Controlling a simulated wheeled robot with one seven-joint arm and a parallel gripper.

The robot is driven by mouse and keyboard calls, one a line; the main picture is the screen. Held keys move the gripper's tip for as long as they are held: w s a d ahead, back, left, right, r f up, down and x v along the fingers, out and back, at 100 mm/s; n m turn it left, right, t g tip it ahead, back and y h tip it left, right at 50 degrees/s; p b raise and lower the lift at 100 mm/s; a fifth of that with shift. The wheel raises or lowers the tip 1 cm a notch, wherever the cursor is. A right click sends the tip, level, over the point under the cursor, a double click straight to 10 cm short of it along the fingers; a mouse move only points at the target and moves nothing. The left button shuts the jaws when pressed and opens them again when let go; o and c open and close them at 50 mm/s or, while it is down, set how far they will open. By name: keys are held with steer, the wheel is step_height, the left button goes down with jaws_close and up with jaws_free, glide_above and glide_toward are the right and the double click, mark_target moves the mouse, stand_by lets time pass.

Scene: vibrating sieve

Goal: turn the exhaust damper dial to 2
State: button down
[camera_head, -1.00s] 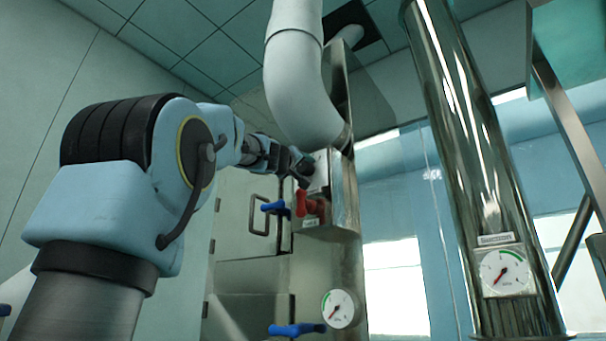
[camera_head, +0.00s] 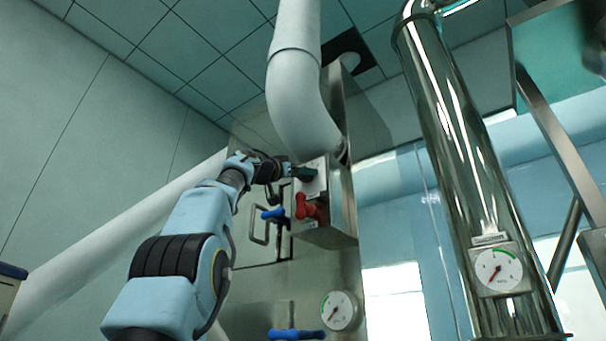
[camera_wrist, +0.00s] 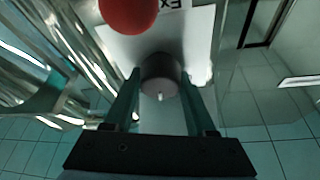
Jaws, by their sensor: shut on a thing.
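The exhaust damper dial is a dark grey round knob (camera_wrist: 161,75) on a white plate (camera_wrist: 200,45) in the wrist view. A small white mark shows on its near edge. My gripper (camera_wrist: 162,88) has one finger on each side of the knob and is shut on it. In the head view my gripper (camera_head: 304,174) meets the white plate (camera_head: 318,178) on the front of the steel box, and hides the knob there. The numbers around the dial are not readable.
Lower down are a round gauge (camera_head: 339,310) and another blue handle (camera_head: 296,334). A thick white pipe (camera_head: 297,90) comes down above the box.

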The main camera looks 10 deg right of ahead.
steer(key=shift+r+m+g, duration=0.1)
steer(key=shift+m+g, duration=0.2)
steer(key=shift+m, duration=0.5)
steer(key=shift+c, duration=1.1)
jaws_free()
steer(key=b+v, duration=0.7)
steer(key=v, duration=0.4)
steer(key=shift+w, duration=0.1)
